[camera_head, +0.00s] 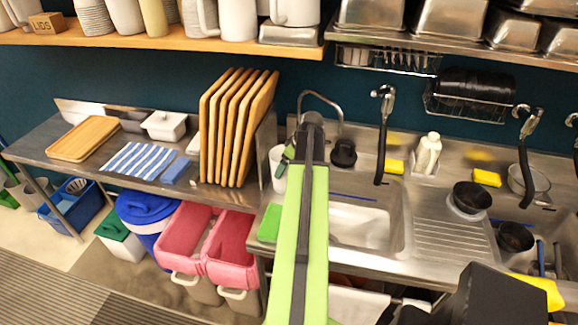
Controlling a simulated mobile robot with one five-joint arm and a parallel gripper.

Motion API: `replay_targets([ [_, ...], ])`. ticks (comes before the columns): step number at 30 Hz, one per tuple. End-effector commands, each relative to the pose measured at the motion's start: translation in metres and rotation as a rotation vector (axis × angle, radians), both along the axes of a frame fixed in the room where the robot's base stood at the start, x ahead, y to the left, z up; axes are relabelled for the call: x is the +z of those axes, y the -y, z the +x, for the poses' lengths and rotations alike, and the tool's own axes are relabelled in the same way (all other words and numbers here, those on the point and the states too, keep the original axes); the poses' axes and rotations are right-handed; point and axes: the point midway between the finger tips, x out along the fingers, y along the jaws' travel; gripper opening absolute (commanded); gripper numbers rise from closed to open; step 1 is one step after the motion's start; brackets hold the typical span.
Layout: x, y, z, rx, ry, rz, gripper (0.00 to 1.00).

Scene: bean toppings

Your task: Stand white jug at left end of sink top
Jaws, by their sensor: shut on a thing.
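The white jug (277,172) is at the left end of the steel sink top (395,262), just right of the upright wooden boards. My green arm crosses in front and hides its right side. My gripper (287,154), a small dark and green shape beside the arm, is at the jug's upper part and shut on it. The fingertips are too small to make out clearly. The jug looks about upright. I cannot tell whether its base touches the sink top.
Wooden boards (235,125) stand close left of the jug. A green sponge (270,222) lies in front of it. A tap (320,97) and a dark round item (343,153) are behind and right. The sink basin (365,225) lies right of my arm. A shelf (160,40) hangs above.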

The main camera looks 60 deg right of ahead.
Motion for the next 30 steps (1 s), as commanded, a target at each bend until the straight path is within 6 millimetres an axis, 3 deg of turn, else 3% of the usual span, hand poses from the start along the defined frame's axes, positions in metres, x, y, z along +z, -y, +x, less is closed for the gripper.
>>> replay_targets([
  [9,0.0,0.0,0.0,-0.001,0.0,0.0,1.0],
  [14,0.011,0.0,-0.002,-0.001,0.0,0.0,1.0],
  [30,0.112,-0.004,-0.043,-0.002,0.0,0.0,1.0],
])
